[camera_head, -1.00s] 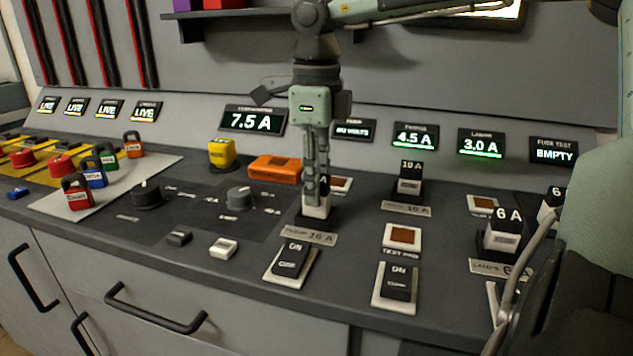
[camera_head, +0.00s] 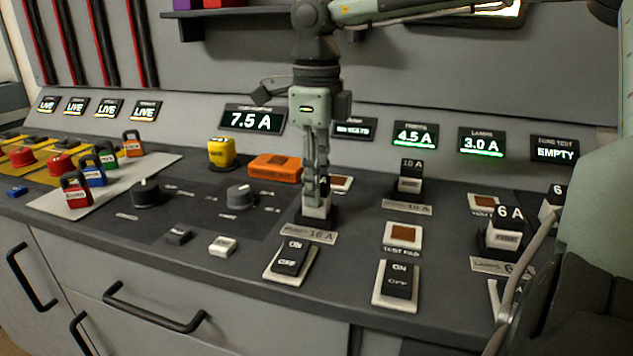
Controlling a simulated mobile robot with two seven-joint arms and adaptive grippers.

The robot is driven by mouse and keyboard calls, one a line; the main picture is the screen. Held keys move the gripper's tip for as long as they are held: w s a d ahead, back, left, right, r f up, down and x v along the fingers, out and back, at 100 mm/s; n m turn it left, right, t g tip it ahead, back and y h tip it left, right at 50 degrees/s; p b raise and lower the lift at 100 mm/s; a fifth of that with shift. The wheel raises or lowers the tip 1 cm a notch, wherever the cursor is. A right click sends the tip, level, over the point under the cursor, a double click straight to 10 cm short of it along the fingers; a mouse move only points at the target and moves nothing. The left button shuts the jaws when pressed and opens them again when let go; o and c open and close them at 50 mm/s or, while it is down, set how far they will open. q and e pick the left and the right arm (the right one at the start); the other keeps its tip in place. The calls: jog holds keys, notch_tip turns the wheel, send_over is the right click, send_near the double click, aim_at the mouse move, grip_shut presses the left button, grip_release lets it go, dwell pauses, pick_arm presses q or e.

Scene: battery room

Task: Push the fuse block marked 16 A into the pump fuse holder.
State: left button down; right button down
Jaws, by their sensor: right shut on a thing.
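My right gripper (camera_head: 316,196) points straight down near the middle of the head view. It is shut on a fuse block (camera_head: 316,209), whose pale lower part shows below the fingers. The fingers hide most of the block, and its marking cannot be read. The block is upright at the dark pump fuse holder (camera_head: 319,223), behind a plate (camera_head: 308,235) reading 16 A. I cannot tell how deep the block sits. The small display behind the gripper (camera_head: 353,128) has lettering too small to read surely. My left gripper is not in view.
A fuse marked 10 A (camera_head: 410,178) and one marked 6 A (camera_head: 505,235) stand to the right. An orange box (camera_head: 275,168) lies close left of the gripper. A rocker switch (camera_head: 291,258) is in front. My arm covers the right edge.

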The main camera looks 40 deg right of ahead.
jog(key=shift+f+b, duration=0.3)
jog(key=shift+f, duration=0.1)
jog(key=c, duration=1.5)
grip_release()
jog(key=shift+c, duration=0.2)
jog(key=shift+r, duration=0.15)
jog(key=shift+r+p, duration=1.9)
jog(key=shift+r, duration=3.55)
jog(key=shift+f, duration=0.1)
